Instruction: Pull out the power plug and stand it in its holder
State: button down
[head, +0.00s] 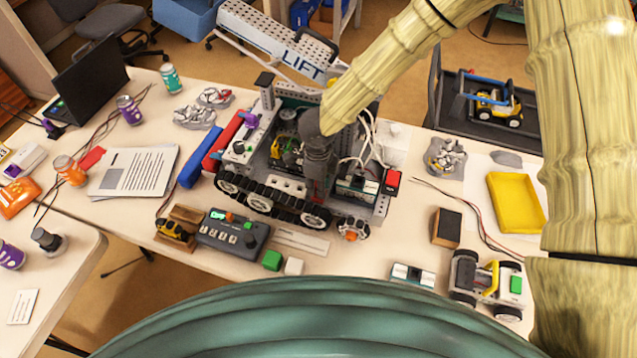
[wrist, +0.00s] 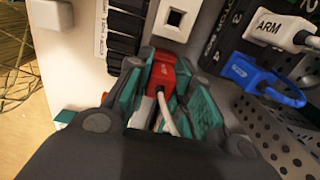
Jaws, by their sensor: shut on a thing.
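In the wrist view my gripper (wrist: 163,75) is shut on a red plug (wrist: 162,74) with a small pale label. A white cable (wrist: 168,118) runs from it back between the teal fingers. A white block with a square dark opening (wrist: 175,18) is just beyond the plug; it looks like a holder, and its opening is empty. I cannot tell whether the plug's front end is still in a socket. In the head view my dark gripper reaches down into the tracked robot (head: 270,190), and its fingertips and the plug are hidden.
A white plug marked ARM (wrist: 270,30) and a blue plug (wrist: 262,78) sit close on the right in the wrist view. A perforated metal plate (wrist: 270,130) is below them. White cables (head: 370,140) loop beside my gripper. A grey control box (head: 232,232) stands in front of the tracked robot.

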jog(key=shift+f, duration=0.25)
dwell(0.5)
jog(key=c, duration=1.2)
grip_release()
jog(key=shift+o, duration=0.2)
jog(key=shift+r+p, duration=3.5)
jog(key=shift+p, duration=0.05)
